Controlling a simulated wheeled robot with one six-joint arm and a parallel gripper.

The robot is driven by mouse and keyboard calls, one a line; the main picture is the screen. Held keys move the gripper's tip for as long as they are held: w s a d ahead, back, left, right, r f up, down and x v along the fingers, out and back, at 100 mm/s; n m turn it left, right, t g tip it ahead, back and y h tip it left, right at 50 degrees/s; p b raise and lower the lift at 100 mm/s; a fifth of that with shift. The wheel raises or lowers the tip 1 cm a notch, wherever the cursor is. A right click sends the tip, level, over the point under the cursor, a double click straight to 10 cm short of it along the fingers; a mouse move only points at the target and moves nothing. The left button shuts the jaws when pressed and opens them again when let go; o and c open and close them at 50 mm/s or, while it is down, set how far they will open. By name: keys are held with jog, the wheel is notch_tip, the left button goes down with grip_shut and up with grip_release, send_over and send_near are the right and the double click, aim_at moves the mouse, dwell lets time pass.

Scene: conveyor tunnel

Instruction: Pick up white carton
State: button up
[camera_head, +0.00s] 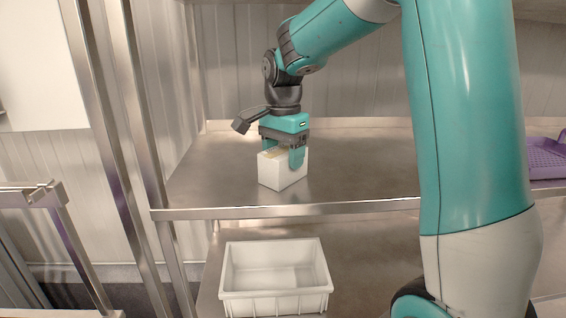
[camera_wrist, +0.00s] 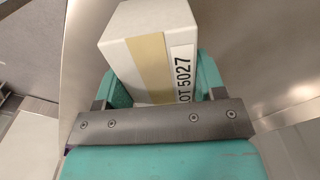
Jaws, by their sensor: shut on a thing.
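The white carton (camera_head: 281,172) is a small box on the steel upper shelf (camera_head: 350,165), near its left side. In the wrist view the white carton (camera_wrist: 150,35) shows a tan tape strip and a printed label ending in "OT 5027". My gripper (camera_head: 284,152) is above it, pointing down, with its teal fingers shut on two opposite sides of the carton. In the wrist view my gripper (camera_wrist: 165,88) has a finger on each side of the carton. I cannot tell whether the carton's bottom touches the shelf or is just above it.
An empty white bin (camera_head: 275,312) stands on the lower shelf, below the upper shelf's front edge. A purple tray (camera_head: 545,160) lies at the far right of the upper shelf. Metal posts (camera_head: 150,150) rise at the left. The shelf around the carton is clear.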

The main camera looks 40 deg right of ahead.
aim_at(283, 151)
jog(key=shift+r, duration=0.2)
jog(key=shift+r, duration=0.65)
jog(key=shift+s+a+r+b, duration=0.15)
jog(key=shift+r+b, duration=0.4)
jog(key=shift+r, duration=0.4)
jog(key=s+a+b, duration=0.4)
jog(key=s+a, duration=0.5)
jog(key=s, duration=0.5)
jog(key=shift+s+a, duration=0.3)
jog(key=shift+a, duration=0.1)
